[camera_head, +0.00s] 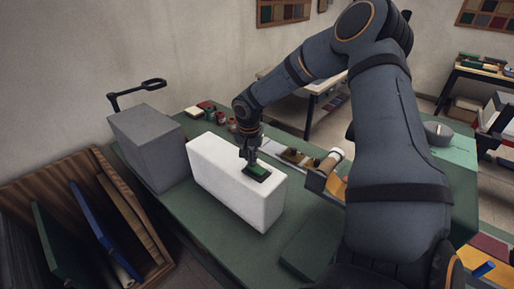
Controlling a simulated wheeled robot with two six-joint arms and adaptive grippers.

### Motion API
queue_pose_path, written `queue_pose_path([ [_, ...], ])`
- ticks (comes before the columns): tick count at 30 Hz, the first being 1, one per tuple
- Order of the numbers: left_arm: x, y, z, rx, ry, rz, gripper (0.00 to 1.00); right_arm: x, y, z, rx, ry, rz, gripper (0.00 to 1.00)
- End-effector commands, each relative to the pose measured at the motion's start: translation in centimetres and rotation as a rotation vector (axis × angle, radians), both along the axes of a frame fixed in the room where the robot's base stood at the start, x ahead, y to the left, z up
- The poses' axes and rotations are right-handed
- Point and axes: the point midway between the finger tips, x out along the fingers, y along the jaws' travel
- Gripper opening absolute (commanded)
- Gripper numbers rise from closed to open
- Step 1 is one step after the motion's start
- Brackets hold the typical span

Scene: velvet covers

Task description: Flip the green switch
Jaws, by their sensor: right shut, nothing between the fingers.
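The green switch (261,173) sits on top of a white block (235,188) on the green table. It is a small green piece in a dark frame. My right gripper (249,158) points down at the switch from above, its fingers shut with nothing between them. The fingertips are at the switch's far left edge; I cannot tell whether they touch it. The gripper hides part of that edge. The switch's exact tilt is too small to make out. My left gripper is not in view.
A grey block (150,147) stands left of the white block, with a black lamp-like arm (137,90) behind it. Small jars (220,118) and a roll (334,155) lie further back. A wooden rack (112,190) of panels stands at the left.

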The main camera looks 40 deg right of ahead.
Motion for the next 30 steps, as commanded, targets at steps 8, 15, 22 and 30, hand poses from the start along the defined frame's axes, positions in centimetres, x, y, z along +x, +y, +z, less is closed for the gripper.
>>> queue_pose_path([
  [8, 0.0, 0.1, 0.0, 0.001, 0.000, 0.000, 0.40, 0.0, 0.0, 0.0, 0.001, 0.001, 0.000, 0.00],
  [15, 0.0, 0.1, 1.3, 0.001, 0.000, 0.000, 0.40, 0.0, 0.0, 2.0, 0.001, -0.001, 0.000, 0.00],
  [22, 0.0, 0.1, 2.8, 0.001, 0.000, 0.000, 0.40, 0.0, 0.0, 4.2, 0.001, 0.001, 0.000, 0.00],
  [30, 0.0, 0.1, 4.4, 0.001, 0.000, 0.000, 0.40, 0.0, 0.0, 6.7, 0.001, 0.000, 0.000, 0.00],
])
